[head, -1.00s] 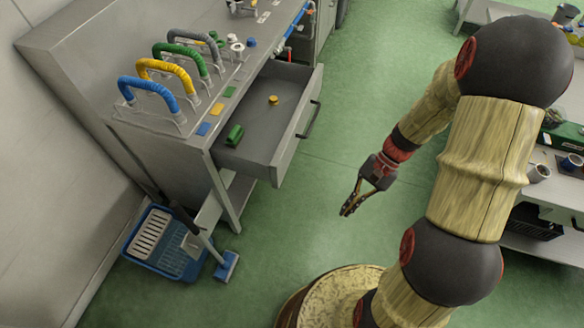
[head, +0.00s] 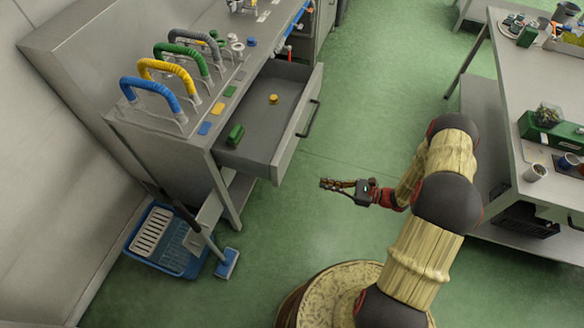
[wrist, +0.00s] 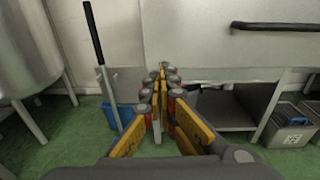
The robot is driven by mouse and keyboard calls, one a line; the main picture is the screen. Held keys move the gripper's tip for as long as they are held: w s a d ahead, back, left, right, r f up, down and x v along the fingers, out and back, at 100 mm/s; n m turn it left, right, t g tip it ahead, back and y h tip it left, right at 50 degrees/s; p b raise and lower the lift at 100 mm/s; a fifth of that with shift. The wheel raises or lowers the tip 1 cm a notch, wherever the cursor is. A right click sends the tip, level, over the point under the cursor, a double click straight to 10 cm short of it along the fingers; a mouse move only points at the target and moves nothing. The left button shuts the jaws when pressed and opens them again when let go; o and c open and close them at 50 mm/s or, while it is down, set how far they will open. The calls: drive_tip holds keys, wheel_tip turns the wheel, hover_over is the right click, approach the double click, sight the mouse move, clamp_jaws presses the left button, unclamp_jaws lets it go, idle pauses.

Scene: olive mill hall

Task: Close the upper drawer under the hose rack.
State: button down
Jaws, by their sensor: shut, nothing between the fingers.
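The upper drawer (head: 292,138) under the hose rack stands pulled out from the steel bench. Its dark bar handle (head: 309,118) is on the front panel. A green piece (head: 235,135) and a yellow round piece (head: 273,99) lie inside it. The hose rack (head: 168,75) on the bench top holds blue, yellow, green and grey hoses. My gripper (head: 324,184) is shut and empty, in front of the drawer and to its right, apart from it, pointing left. In the wrist view my gripper's fingers (wrist: 162,80) are together, and the drawer handle (wrist: 275,26) shows at upper right.
A blue bucket (head: 160,245) with a wringer and a mop (head: 227,263) stand left of the bench leg. A second table (head: 510,110) with several items stands at right. Green floor is clear between the bench and that table.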

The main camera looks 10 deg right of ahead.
drive_tip(key=w+r+t, duration=0.1)
drive_tip(key=b, duration=0.3)
approach(284, 166)
drive_tip(key=shift+m, duration=0.3)
drive_tip(key=x, duration=0.7)
drive_tip(key=shift+d, duration=0.1)
drive_tip(key=b+x, duration=0.4)
drive_tip(key=x, duration=2.2)
drive_tip(key=shift+w, duration=0.1)
drive_tip(key=shift+w+a, duration=0.2)
drive_tip(key=shift+a, duration=0.1)
drive_tip(key=shift+r, duration=0.1)
drive_tip(key=shift+w+r, duration=0.1)
